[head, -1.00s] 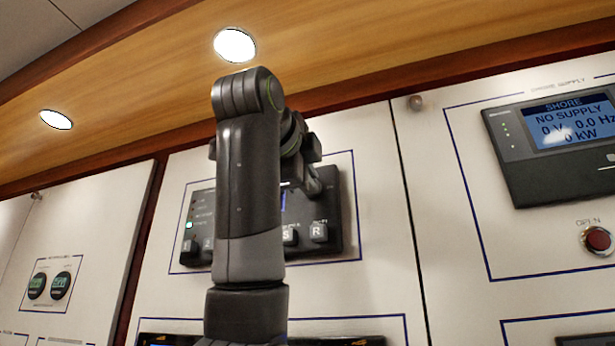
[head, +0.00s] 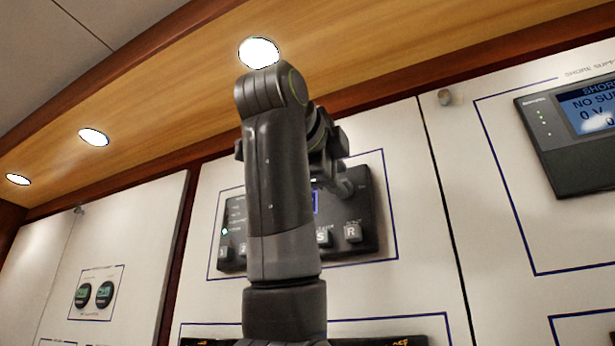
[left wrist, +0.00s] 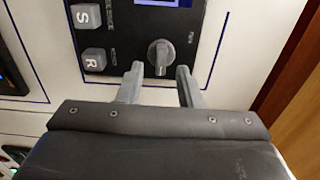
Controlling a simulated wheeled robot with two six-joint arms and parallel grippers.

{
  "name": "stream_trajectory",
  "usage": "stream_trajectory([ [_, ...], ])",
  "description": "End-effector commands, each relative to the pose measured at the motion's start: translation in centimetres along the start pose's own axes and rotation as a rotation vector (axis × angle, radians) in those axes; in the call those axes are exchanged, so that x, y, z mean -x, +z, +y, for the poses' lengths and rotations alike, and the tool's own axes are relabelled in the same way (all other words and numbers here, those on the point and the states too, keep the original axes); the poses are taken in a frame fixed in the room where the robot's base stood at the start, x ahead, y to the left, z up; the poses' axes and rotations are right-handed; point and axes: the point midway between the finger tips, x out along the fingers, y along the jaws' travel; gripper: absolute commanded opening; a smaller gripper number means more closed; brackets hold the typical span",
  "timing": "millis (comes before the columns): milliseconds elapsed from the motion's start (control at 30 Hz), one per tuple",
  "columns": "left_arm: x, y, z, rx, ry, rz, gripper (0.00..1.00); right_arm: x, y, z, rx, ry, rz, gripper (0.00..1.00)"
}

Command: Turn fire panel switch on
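The fire panel (head: 366,222) is a black box on the white wall with S and R keys, partly hidden behind my left arm in the head view. In the left wrist view, its grey rotary switch (left wrist: 160,54) has a light pointer mark. My left gripper (left wrist: 160,70) is open, with one finger on each side of the switch and gaps visible between fingers and switch. In the head view, the left gripper (head: 345,184) is at the panel's upper right, and the switch cannot be made out. My right gripper is not in view.
A shore supply display (head: 580,140) is on the wall panel at right. Two round gauges (head: 94,295) are at left. A wooden ceiling strip (head: 400,65) runs above.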

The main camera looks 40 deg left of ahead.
Motion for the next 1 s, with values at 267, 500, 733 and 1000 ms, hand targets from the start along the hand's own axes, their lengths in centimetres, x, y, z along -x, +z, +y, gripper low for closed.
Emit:
stream_trajectory([
  [267,6.8,0.0,0.3,0.001,-0.006,0.002,0.33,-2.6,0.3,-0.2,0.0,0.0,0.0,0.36],
  [500,11.9,-0.1,0.5,0.001,-0.002,0.002,0.33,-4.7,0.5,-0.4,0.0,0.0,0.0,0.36],
  [733,14.8,0.0,0.2,0.0,-0.002,0.001,0.33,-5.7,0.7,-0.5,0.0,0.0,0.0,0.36],
  [1000,15.7,-0.1,0.1,-0.001,0.0,0.0,0.33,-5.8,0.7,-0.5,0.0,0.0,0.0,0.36],
])
